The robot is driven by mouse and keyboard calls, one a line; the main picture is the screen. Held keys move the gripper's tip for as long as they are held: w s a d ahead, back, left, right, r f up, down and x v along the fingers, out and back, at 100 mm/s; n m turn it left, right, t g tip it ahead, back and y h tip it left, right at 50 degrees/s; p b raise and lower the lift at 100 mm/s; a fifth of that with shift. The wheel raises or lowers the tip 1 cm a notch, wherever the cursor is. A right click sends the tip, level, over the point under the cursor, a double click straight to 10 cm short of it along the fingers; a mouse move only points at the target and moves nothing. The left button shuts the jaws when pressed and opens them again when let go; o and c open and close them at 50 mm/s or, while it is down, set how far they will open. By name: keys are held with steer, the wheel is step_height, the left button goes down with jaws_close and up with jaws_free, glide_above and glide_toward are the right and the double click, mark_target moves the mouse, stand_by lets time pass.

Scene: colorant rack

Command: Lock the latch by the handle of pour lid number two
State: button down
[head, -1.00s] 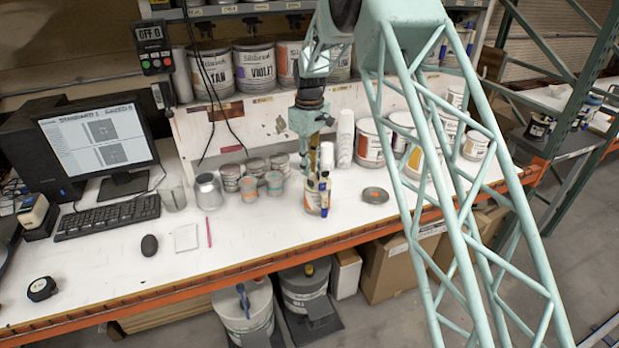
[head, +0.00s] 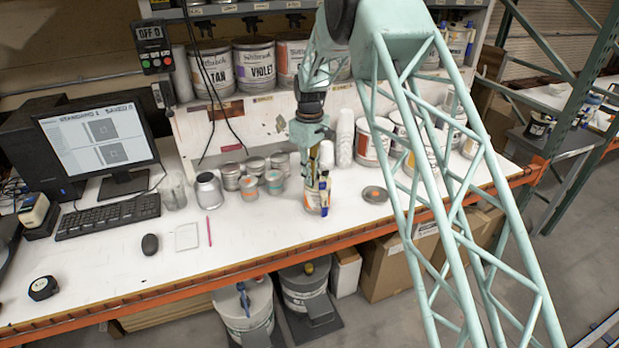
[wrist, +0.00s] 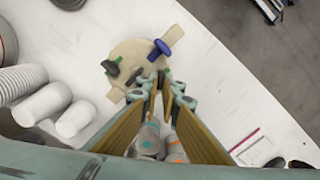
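No pour lid number or latch is readable.
Small jars (head: 249,187) stand left of my gripper, with white cup stacks (head: 345,137) and paint cans (head: 372,142) behind and right. A small round lid (head: 374,194) lies to the right. A monitor (head: 97,136) and keyboard (head: 108,216) occupy the left.

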steer(key=shift+m+b, duration=0.35)
steer(key=shift+m, duration=0.25)
steer(key=shift+m+b, duration=0.35)
steer(key=shift+m, duration=0.45)
steer(key=shift+d+m+b, duration=0.1)
steer(key=shift+m+b, duration=0.35)
steer(key=shift+m, duration=0.95)
steer(key=shift+w, duration=0.1)
steer(key=c, duration=3.1)
jaws_free()
steer(key=shift+c, duration=0.2)
steer(key=shift+n, duration=0.4)
